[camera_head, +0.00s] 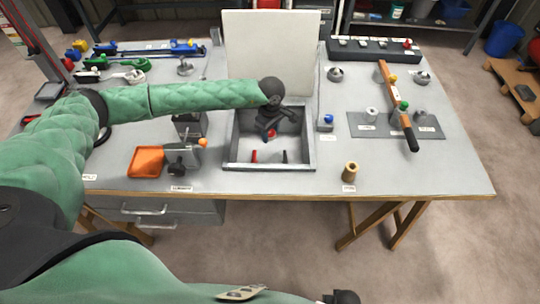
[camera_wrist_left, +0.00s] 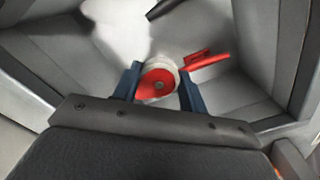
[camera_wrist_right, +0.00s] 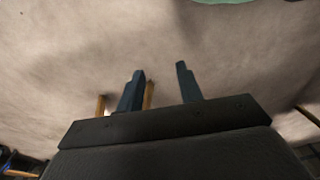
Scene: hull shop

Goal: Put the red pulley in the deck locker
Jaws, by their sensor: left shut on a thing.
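The deck locker (camera_head: 232,163) is a grey open box on the bench, its pale lid (camera_head: 265,50) standing up at the back. My left gripper (camera_head: 270,134) reaches down inside the locker. In the left wrist view, the left gripper (camera_wrist_left: 160,88) is shut on the red pulley (camera_wrist_left: 156,85), a red disc with a pale rim, held between its blue fingers. The locker's walls (camera_wrist_left: 257,45) surround it there. I cannot tell whether the pulley touches the locker floor. In the right wrist view, my right gripper (camera_wrist_right: 160,90) is open and empty, over the floor away from the bench.
Inside the locker lie a red item (camera_head: 254,156) and a dark item (camera_head: 285,156). An orange tray (camera_head: 146,161) and a clamp-like device (camera_head: 181,158) stand left of it. A brass spool (camera_head: 351,171) and a long wooden-handled tool (camera_head: 397,105) are to the right.

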